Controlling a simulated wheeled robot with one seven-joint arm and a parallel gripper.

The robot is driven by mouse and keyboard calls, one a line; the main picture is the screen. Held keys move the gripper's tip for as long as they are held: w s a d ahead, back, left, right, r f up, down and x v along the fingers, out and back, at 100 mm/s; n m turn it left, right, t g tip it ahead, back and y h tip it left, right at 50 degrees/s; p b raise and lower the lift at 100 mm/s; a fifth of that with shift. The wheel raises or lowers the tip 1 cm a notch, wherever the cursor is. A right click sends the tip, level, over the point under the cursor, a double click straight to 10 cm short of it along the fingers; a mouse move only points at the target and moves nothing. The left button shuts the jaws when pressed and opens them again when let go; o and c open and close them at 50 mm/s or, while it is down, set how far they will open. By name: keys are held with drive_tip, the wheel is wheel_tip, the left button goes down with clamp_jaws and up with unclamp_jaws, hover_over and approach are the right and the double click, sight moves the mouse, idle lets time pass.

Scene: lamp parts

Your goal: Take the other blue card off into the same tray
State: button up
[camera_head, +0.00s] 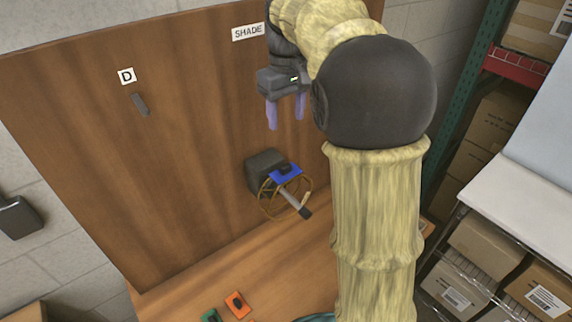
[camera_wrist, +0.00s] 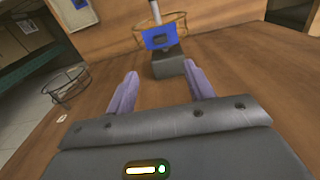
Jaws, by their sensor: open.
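A blue card (camera_head: 285,173) with a dark patch or tab sits at the front of a dark grey block on the wooden board, inside a wire ring with a grey rod. In the wrist view the blue card (camera_wrist: 150,42) shows beyond the fingertips, within the wire ring. My gripper (camera_head: 285,118) is open and empty, up near the SHADE label and apart from the card. Its two purple fingers (camera_wrist: 161,70) stand wide apart in the wrist view. I cannot make out for certain which thing is the tray; a teal rim (camera_head: 316,317) is mostly hidden by my arm.
The dark grey block (camera_head: 262,163) stands out from the wooden board (camera_head: 190,130). A peg (camera_head: 140,104) sits under the D label. An orange piece (camera_head: 238,305) and a green piece (camera_head: 210,316) lie at the bottom. A wire basket (camera_wrist: 67,84) shows left in the wrist view.

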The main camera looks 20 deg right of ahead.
drive_tip(key=r, duration=0.3)
drive_tip(key=shift+w+a+n, duration=0.15)
drive_tip(key=shift+w+n, duration=0.05)
drive_tip(key=shift+n, duration=0.1)
drive_tip(key=shift+f, duration=0.1)
drive_tip(key=p, duration=0.2)
hover_over(286, 165)
wheel_tip(286, 165, down, 12)
drive_tip(key=shift+w+a+f, duration=0.1)
drive_tip(key=shift+f, duration=0.1)
drive_tip(key=f+p, duration=0.2)
drive_tip(key=f, duration=0.2)
drive_tip(key=shift+s, duration=0.2)
drive_tip(key=shift+f, duration=0.5)
